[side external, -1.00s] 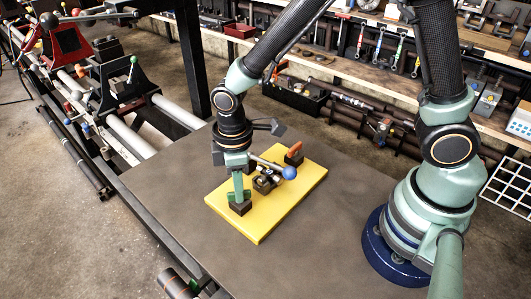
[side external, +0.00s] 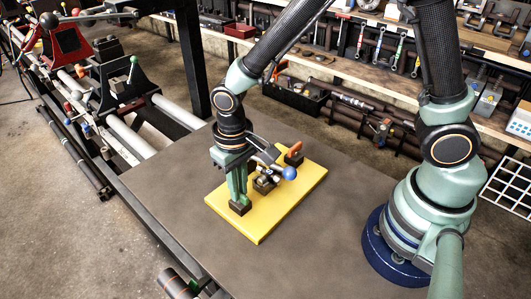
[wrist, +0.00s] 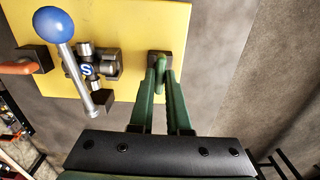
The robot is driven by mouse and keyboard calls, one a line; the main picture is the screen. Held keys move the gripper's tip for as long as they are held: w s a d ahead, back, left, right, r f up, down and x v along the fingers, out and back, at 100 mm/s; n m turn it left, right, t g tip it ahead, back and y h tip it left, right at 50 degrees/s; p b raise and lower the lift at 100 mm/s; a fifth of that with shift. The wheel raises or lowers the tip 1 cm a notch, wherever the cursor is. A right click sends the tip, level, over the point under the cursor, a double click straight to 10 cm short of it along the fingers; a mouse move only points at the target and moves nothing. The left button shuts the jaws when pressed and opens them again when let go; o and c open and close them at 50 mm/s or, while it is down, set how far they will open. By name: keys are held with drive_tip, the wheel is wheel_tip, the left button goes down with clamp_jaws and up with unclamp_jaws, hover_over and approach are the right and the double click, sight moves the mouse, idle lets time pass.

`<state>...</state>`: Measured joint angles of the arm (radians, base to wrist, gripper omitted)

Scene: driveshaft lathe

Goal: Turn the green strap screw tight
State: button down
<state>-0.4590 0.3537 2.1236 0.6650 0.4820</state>
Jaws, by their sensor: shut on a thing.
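The green strap screw (wrist: 159,63) stands on a small dark block (side external: 240,208) at the near left end of the yellow board (side external: 266,221). My gripper (side external: 239,196) points straight down over that block, with its green fingers shut on the screw. In the wrist view, the fingertips of my gripper (wrist: 161,78) close together on it. The fingers hide most of the screw, and its green is hard to tell from theirs.
A lever with a blue ball (side external: 289,173) and a metal clamp (side external: 265,184) stand close beside my gripper. An orange handle (side external: 294,149) sits at the board's far end. The grey table (side external: 305,235) around the board is clear.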

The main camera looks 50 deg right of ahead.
drive_tip(key=m, duration=0.6)
drive_tip(key=shift+r+m, duration=0.1)
drive_tip(key=shift+m, duration=0.2)
drive_tip(key=m, duration=1.2)
drive_tip(key=shift+m, duration=0.4)
drive_tip(key=m, duration=0.5)
drive_tip(key=c, duration=0.9)
unclamp_jaws()
